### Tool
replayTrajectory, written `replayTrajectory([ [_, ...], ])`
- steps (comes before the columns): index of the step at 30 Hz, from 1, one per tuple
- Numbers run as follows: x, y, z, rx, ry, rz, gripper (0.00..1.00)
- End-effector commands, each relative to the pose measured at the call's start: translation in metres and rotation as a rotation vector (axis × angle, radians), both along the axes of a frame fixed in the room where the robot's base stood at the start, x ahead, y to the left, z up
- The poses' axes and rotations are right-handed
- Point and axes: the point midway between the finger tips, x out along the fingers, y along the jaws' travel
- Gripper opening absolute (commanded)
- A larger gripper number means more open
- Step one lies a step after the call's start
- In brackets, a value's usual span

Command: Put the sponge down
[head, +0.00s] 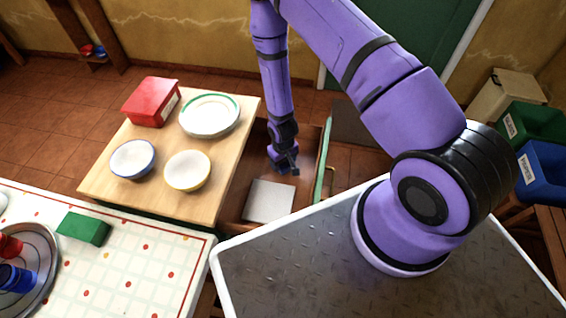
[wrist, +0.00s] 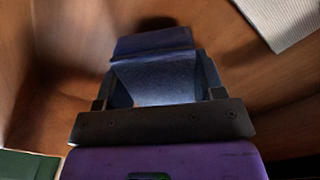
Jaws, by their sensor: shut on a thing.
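My gripper (head: 284,163) is low inside an open wooden drawer (head: 232,205), pointing down. In the wrist view my gripper (wrist: 157,85) is shut on a dark blue, speckled block, which I take to be the sponge (wrist: 152,78). The sponge fills the space between the fingers. In the head view it is mostly hidden by the gripper. I cannot tell whether the sponge touches the drawer floor. A flat pale grey item (head: 269,201) lies in the near part of the drawer, and it also shows at the top right of the wrist view (wrist: 285,18).
The drawer's green front (head: 322,165) stands right of my gripper. Left is a wooden top with a red box (head: 151,102), a green-rimmed plate (head: 209,115) and two bowls (head: 133,159) (head: 187,170). A green block (head: 84,229) and a metal tray (head: 52,262) are on the tablecloth.

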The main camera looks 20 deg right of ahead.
Motion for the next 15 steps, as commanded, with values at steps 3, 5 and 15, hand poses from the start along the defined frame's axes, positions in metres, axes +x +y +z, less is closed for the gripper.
replayTrajectory([
  [3, -0.0003, -0.0001, -0.0090, 0.000, 0.001, 0.000, 0.28],
  [5, 0.0001, -0.0001, -0.0090, 0.000, 0.000, 0.000, 0.28],
  [15, 0.0002, 0.0000, -0.0112, 0.000, 0.000, 0.000, 0.74],
])
